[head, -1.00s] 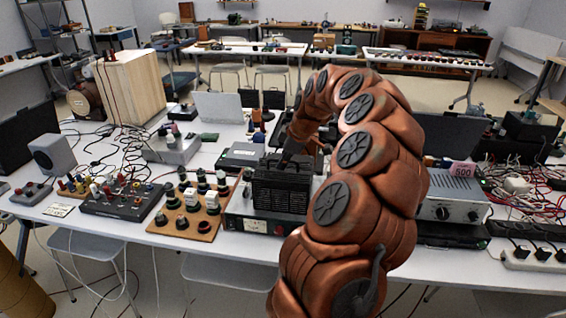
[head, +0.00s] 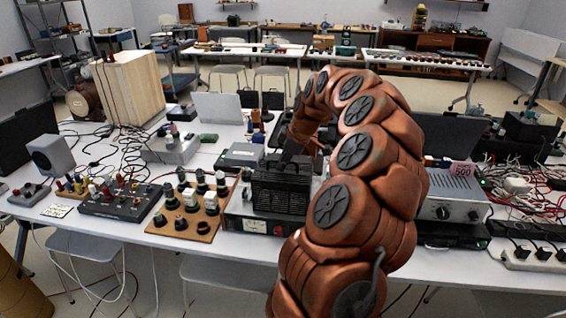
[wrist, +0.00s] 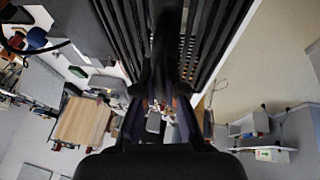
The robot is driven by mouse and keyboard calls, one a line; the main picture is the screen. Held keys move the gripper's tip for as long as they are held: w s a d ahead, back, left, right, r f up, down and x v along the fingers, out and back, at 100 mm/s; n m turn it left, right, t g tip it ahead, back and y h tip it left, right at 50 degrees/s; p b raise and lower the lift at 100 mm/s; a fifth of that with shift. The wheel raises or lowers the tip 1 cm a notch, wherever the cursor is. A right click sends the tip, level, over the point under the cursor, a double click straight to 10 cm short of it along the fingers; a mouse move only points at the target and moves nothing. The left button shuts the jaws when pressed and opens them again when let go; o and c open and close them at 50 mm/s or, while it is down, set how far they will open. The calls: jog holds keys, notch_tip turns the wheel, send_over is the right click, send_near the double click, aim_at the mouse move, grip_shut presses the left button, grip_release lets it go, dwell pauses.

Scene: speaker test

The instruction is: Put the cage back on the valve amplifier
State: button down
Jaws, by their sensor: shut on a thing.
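The cage (head: 278,192) is a black slotted box at the front middle of the table in the head view. It sits over or just above the amplifier (head: 250,224), whose low front with a light panel and a red patch shows below it. I cannot tell whether the cage touches the chassis. The valves are hidden. My gripper (head: 288,162) is at the cage's top, partly behind my arm. In the wrist view my gripper (wrist: 160,95) is shut on the cage, whose dark slats (wrist: 205,40) fill the upper middle.
A wooden board with several knobs (head: 190,208) lies close left of the amplifier. A grey box with a "500" tag (head: 450,200) stands to the right. A grey box (head: 240,156) and small items stand behind. Cables clutter the table's right end.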

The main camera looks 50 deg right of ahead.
jog(key=shift+f, duration=0.15)
jog(key=c, duration=1.2)
grip_release()
jog(key=v, duration=1.2)
